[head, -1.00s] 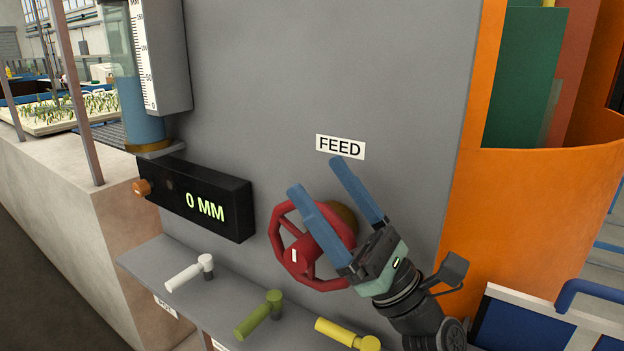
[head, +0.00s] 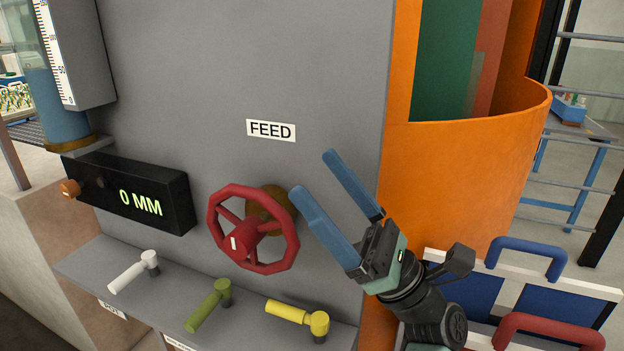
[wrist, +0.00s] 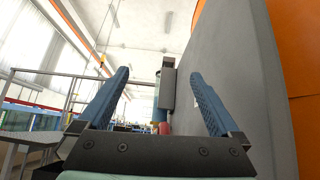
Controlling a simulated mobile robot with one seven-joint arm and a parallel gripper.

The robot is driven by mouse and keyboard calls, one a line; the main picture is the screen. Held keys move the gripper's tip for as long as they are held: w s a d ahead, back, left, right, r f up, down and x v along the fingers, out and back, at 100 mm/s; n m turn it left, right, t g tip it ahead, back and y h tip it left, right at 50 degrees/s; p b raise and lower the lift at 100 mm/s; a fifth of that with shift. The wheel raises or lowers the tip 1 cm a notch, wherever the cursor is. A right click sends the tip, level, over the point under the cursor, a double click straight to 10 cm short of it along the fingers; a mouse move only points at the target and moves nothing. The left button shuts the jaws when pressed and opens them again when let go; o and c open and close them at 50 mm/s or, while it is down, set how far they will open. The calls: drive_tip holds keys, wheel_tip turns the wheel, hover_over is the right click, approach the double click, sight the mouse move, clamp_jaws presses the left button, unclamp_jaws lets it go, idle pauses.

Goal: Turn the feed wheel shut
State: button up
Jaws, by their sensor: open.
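The red feed wheel (head: 238,236) is mounted on the grey panel below a white FEED label (head: 271,130). A white mark shows on its hub, and a brown round mount sits behind it. My gripper (head: 324,172) is open and empty, just to the right of the wheel in the head view, with its blue fingers pointing up and left. Its fingers look apart from the rim. In the wrist view my gripper (wrist: 160,95) has both fingers spread wide, and a small patch of red, perhaps the wheel (wrist: 164,128), shows low between them.
A black display (head: 130,193) reads 0 MM, with an orange knob at its left end. White, green and yellow lever handles (head: 298,317) stand on the ledge below the wheel. An orange curved wall (head: 465,185) and framed panels with handles are on the right.

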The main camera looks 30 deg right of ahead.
drive_tip(key=s+d, duration=0.2)
drive_tip(key=s, duration=0.1)
drive_tip(key=shift+s+d+f, duration=0.1)
drive_tip(key=shift+d, duration=0.05)
idle(0.3)
drive_tip(key=shift+p, duration=0.3)
